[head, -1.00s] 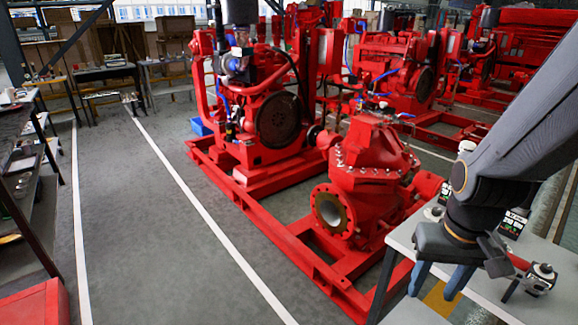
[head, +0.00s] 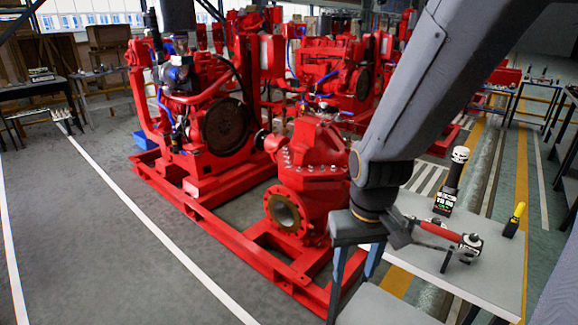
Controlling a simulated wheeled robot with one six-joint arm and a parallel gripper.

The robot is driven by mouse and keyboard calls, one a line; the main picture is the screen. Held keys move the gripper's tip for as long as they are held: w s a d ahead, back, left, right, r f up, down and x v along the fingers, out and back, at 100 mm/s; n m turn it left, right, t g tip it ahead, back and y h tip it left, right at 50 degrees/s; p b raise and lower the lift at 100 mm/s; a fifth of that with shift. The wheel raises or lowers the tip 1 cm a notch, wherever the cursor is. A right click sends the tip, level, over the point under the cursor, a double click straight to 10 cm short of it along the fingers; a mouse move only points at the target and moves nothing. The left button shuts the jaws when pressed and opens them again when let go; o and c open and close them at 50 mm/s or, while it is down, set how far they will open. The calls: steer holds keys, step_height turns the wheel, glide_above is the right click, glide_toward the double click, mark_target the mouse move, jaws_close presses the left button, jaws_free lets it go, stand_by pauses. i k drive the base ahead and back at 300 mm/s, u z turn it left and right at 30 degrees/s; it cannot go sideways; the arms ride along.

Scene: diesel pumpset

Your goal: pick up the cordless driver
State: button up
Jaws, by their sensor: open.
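A dark upright tool with a pale top and a labelled block at its foot, apparently the cordless driver (head: 447,190), stands on the light grey bench (head: 505,265) right of my arm. My gripper (head: 354,283) hangs at the bench's left end, its two blue fingers pointing down and apart, with nothing visible between them. It is left of the driver and clear of it. The driver's lower left side is close to my arm in the picture, and its grip is hard to make out.
A red-handled tool with a round metal end (head: 468,243) lies on the bench in front of the driver. A yellow-and-black item (head: 515,219) stands to the right. A red pumpset (head: 310,170) stands left of my arm. Floor (head: 100,220) is clear at left.

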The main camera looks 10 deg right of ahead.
mark_target(460, 157)
steer(key=u, duration=1.95)
steer(key=k, duration=1.15)
steer(key=z, duration=2.1)
steer(key=i, duration=0.5)
steer(key=u, duration=0.05)
